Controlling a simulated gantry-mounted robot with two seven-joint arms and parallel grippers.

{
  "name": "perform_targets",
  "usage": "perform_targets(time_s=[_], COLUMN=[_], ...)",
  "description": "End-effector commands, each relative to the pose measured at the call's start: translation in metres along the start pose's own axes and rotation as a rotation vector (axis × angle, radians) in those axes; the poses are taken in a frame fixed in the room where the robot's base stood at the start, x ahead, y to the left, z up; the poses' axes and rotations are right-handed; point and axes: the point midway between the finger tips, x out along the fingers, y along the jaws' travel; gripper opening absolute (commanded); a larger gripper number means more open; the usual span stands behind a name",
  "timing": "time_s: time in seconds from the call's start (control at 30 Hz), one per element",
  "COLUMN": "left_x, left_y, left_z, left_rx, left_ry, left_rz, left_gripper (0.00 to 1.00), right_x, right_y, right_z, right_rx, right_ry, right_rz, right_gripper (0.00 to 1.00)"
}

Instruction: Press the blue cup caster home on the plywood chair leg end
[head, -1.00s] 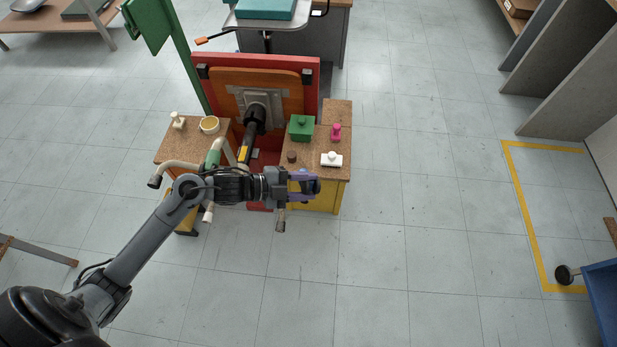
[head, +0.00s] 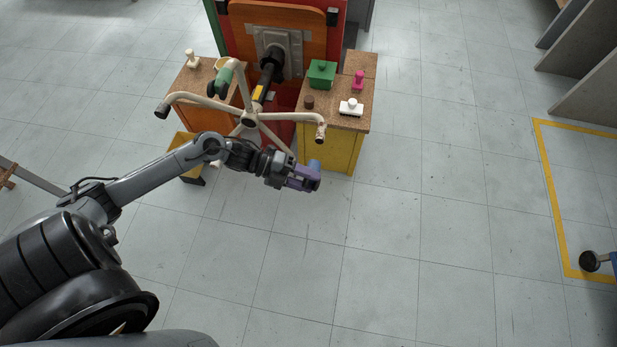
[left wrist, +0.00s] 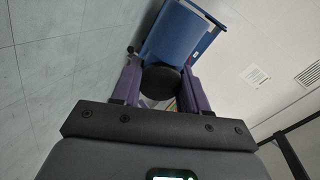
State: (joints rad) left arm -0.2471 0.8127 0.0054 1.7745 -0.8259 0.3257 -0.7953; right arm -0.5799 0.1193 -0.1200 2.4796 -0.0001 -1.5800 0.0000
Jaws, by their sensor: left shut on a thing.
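My left gripper (head: 308,178) has purple fingers and is shut on the blue cup caster (head: 315,165), whose blue edge shows at the fingertips. In the left wrist view a dark round face (left wrist: 160,80) shows between the fingers; most of the cup is hidden. The plywood chair lies tipped, its orange-brown seat (head: 290,17) against a red panel and its cream star base (head: 248,120) facing me. The nearest right leg end (head: 320,133) is bare and lies a little above the gripper in the head view, apart from the cup. My right gripper is not in view.
A cork-topped yellow cabinet (head: 332,150) stands right of the base, with a green block (head: 321,74), a pink piece (head: 358,80) and a white piece (head: 351,107) on top. A green piece (head: 220,83) is at another leg. Open tiled floor lies to the right.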

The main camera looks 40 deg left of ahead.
Motion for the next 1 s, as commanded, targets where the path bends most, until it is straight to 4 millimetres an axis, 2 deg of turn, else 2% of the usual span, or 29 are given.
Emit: perform_targets(time_s=[0.37,1.0], left_x=[-0.001,0.0], left_y=[-0.001,-0.014], left_z=[0.0,0.046], left_rx=[0.003,0.004], left_ry=[0.001,0.001], left_rz=[0.0,0.0], left_gripper=[0.0,0.0], right_x=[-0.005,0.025], right_y=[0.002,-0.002], right_z=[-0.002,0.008], right_rx=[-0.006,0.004], right_ry=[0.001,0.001], right_rz=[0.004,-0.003], right_gripper=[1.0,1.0])
